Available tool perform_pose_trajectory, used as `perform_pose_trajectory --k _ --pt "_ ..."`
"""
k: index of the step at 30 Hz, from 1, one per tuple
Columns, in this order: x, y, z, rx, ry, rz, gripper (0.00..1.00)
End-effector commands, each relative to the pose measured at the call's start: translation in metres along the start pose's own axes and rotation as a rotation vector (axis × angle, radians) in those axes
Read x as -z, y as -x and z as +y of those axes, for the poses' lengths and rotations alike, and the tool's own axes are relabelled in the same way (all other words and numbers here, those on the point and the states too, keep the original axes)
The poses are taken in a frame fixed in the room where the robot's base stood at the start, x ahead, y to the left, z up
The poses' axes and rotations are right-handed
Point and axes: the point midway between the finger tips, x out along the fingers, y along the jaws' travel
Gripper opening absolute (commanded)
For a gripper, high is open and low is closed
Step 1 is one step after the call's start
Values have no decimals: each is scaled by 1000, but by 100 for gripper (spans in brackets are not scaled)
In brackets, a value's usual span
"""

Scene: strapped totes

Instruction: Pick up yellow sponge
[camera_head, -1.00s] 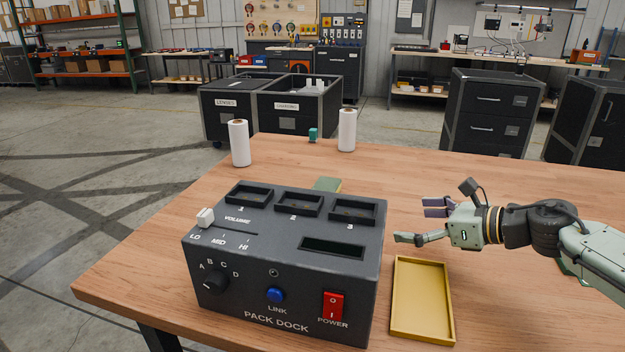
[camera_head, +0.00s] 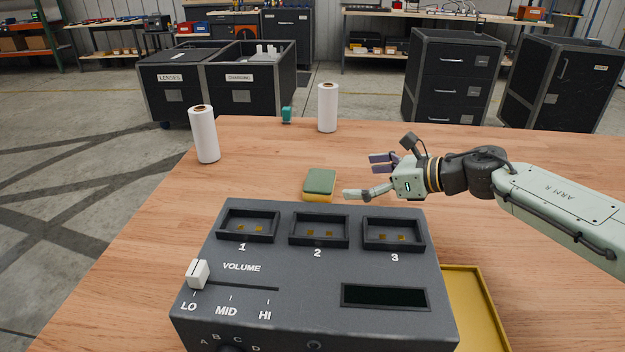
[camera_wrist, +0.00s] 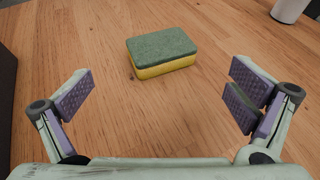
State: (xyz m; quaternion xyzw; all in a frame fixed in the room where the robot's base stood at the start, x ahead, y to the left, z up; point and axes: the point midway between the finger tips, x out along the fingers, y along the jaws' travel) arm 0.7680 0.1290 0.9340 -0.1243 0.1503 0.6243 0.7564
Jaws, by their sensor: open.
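The yellow sponge (camera_head: 319,184) lies flat on the wooden table just behind the dark dock box, its green scouring side up and yellow side down. In the wrist view the sponge (camera_wrist: 161,55) lies ahead of my gripper, a little left of the middle between the fingers, and nothing touches it. My gripper (camera_head: 366,178) is to the right of the sponge in the head view, low over the table. In the wrist view my gripper (camera_wrist: 157,98) is open and empty, its purple-padded fingers wide apart.
The Pack Dock box (camera_head: 395,263) stands close in front of the sponge. A yellow tray (camera_head: 487,305) lies to its right. Two white rolls (camera_head: 204,135) (camera_head: 328,107) and a small teal object (camera_head: 286,115) stand towards the back.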

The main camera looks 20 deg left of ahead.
Motion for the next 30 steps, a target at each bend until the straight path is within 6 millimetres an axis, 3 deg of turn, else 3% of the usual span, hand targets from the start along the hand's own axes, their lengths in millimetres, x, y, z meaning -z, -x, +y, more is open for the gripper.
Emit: perform_pose_trajectory --k 6,14,21,30 --pt "-2 -35 1 -5 0 1 100" --pt "-3 -57 1 -4 0 1 100" --pt "0 -92 -1 -3 -1 0 100" --pt "2 -100 -2 0 0 0 100"
